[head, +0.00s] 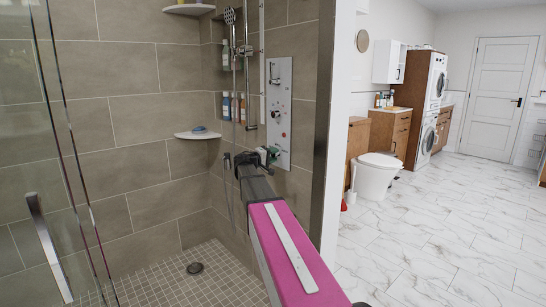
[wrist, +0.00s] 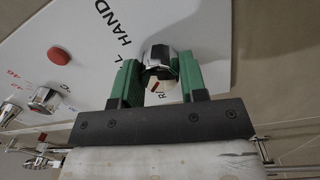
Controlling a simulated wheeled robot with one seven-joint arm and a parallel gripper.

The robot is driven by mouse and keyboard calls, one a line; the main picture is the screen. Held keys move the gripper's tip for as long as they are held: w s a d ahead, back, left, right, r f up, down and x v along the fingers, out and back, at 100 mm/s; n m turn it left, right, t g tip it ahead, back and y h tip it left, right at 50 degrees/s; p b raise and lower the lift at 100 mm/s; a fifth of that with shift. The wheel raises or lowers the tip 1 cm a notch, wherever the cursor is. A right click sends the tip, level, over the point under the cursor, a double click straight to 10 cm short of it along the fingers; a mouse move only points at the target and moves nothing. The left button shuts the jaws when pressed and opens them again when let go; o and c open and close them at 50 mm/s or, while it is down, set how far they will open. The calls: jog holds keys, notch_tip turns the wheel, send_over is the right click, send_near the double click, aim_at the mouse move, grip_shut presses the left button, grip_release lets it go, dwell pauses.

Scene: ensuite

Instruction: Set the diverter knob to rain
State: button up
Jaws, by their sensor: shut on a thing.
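The diverter knob (wrist: 158,56) is a chrome knob on the pale control panel (wrist: 225,50). In the wrist view it sits between the two green fingers of my gripper (wrist: 160,70), which is shut on it. A small red and white mark shows just below the knob. Printed letters lie around it: "HAND" is readable to its upper left, and the lettering below is partly hidden by the fingers. In the head view my gripper (head: 268,156) is at the low part of the panel (head: 278,85), and it hides the knob there.
A red button (wrist: 59,55) and a chrome knob with red marks (wrist: 44,98) are on the same panel. A hand shower (head: 230,17) hangs on a rail left of the panel. A corner shelf (head: 197,135) and a glass door with a handle (head: 48,245) stand left.

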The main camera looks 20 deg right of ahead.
jog(key=shift+n, duration=1.7)
jog(key=o, duration=0.9)
jog(key=v, duration=1.1)
jog(key=shift+d+f, duration=0.1)
